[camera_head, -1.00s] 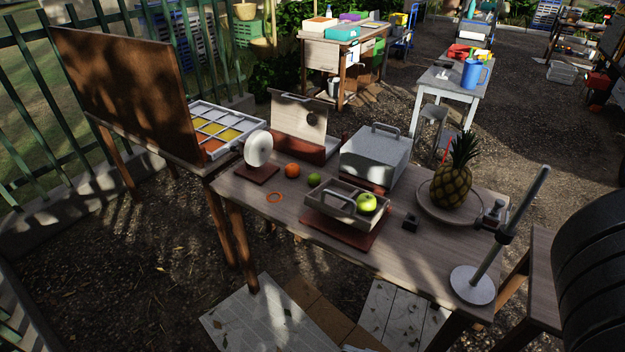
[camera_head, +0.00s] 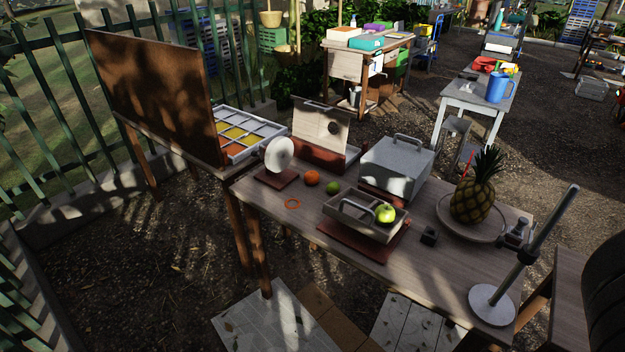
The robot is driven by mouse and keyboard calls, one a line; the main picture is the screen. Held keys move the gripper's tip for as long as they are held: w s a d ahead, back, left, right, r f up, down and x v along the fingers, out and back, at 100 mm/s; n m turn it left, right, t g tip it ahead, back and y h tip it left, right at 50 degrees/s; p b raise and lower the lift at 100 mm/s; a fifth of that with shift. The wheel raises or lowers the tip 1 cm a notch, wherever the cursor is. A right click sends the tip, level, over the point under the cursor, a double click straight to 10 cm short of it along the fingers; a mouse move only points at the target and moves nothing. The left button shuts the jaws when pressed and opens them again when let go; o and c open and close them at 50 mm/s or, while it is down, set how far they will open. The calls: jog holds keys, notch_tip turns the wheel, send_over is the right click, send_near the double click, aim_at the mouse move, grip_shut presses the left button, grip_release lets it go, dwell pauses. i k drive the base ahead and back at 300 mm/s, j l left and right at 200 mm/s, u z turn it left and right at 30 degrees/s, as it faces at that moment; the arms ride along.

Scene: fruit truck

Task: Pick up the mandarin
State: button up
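The mandarin (camera_head: 312,178) is a small orange fruit resting on the wooden table (camera_head: 400,265), between a white disc on a brown base and a green lime (camera_head: 333,188). It stands clear on its near side, where a thin orange ring (camera_head: 293,204) lies flat on the table. My gripper is not in this view. A dark rounded shape stands at the right edge, and I cannot tell what it is.
A grey tray with a handle (camera_head: 350,211) holds a green apple (camera_head: 385,213). A metal box (camera_head: 397,166), a pineapple (camera_head: 473,199) on a round plate and a metal stand (camera_head: 493,304) crowd the right. The white disc (camera_head: 279,154) stands left of the mandarin.

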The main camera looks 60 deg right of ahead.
aim_at(311, 177)
jog(key=i+z, duration=0.3)
jog(key=i, duration=0.25)
jog(key=i+z, duration=0.25)
jog(key=i, duration=0.35)
jog(key=i+j+z, duration=0.15)
jog(key=i+z, duration=0.15)
jog(key=i, duration=0.25)
